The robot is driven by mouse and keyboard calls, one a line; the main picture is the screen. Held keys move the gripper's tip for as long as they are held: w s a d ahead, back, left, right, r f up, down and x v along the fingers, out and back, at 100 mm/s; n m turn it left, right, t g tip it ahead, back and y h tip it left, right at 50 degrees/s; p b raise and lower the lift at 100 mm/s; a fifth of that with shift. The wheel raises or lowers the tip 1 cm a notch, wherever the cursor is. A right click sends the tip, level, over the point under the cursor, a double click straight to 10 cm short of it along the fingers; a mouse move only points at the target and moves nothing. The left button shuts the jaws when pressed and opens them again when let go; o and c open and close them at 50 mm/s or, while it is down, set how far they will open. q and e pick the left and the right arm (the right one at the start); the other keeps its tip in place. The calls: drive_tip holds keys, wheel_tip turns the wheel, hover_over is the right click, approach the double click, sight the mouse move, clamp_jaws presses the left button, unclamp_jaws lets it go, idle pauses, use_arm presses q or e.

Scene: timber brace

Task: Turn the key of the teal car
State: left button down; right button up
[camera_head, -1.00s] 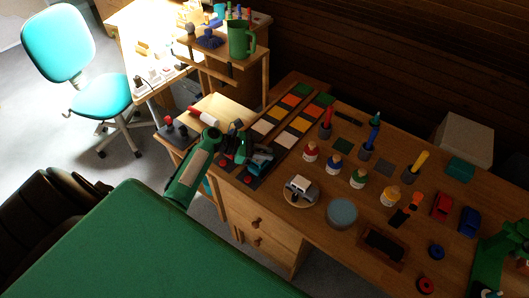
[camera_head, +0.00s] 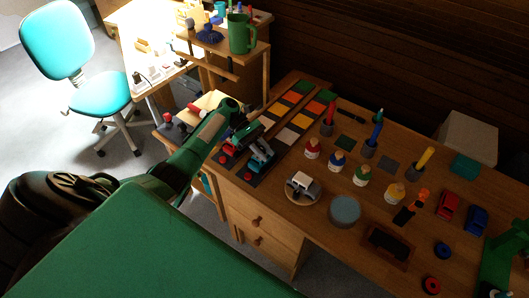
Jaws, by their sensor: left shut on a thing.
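The teal car (camera_head: 262,155) stands on a dark strip at the left end of the wooden desk, with a red round part in front of it. My left gripper (camera_head: 247,133) is at the car's far upper end, shut on what seems to be the car's key. The key itself is hidden by the gripper and too small to make out. On the right edge, part of my green right arm (camera_head: 497,262) shows; its jaws are not clear.
A red vehicle (camera_head: 228,153) sits close left of the teal car. A silver toy car (camera_head: 302,185) on a round base, a grey-blue disc (camera_head: 344,210) and several small bottles stand to the right. Coloured tiles (camera_head: 290,136) lie behind.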

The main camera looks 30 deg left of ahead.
sight(264, 150)
use_arm(q)
drive_tip(key=shift+s+m+g, duration=0.1)
drive_tip(key=shift+m+g, duration=0.3)
drive_tip(key=c, duration=1.3)
unclamp_jaws()
wheel_tip(264, 150, up, 20)
